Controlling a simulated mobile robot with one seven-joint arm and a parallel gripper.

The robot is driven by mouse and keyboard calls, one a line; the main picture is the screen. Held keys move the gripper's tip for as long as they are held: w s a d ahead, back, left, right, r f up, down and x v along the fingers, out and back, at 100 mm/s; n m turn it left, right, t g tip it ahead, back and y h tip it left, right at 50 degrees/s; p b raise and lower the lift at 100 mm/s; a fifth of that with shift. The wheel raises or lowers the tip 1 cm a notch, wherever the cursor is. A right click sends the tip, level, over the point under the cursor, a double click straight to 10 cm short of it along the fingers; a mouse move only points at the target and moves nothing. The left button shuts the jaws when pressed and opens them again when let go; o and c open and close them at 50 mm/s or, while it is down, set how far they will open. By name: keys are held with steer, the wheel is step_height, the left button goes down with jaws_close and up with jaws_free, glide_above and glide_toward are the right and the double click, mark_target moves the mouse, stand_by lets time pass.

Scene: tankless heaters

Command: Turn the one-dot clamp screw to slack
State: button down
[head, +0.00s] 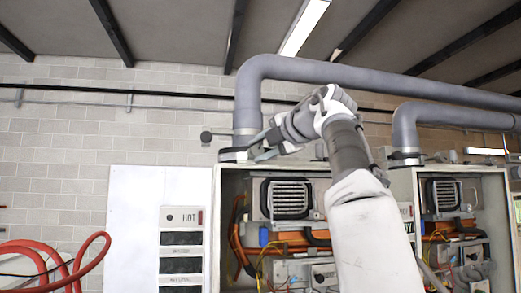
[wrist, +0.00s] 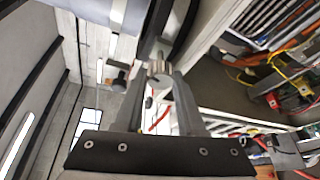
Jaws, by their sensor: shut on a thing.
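My gripper (head: 262,152) is at the clamp band (head: 236,150) low on the left grey flue pipe, just above the open heater cabinet. In the wrist view my gripper (wrist: 160,78) has its two fingers closed on a short silver clamp screw head (wrist: 160,72), which sits beside the dark clamp band (wrist: 182,28). The dots on the screw are too small to read, so I cannot tell its number. In the head view my gripper hides this screw.
A dark round knob on a stem (head: 206,136) sticks out left of the clamp. The open left heater cabinet (head: 217,230) is below, and a second grey pipe (head: 405,130) with its own clamp stands to the right. Red hoses (head: 60,262) lie at lower left.

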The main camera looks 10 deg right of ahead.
steer(key=shift+f, duration=0.15)
steer(key=c, duration=0.5)
jaws_free()
steer(key=shift+a, duration=0.1)
steer(key=b+v, duration=0.2)
steer(key=v, duration=1.5)
steer(key=shift+s+d+r, duration=0.15)
steer(key=shift+d+r, duration=0.05)
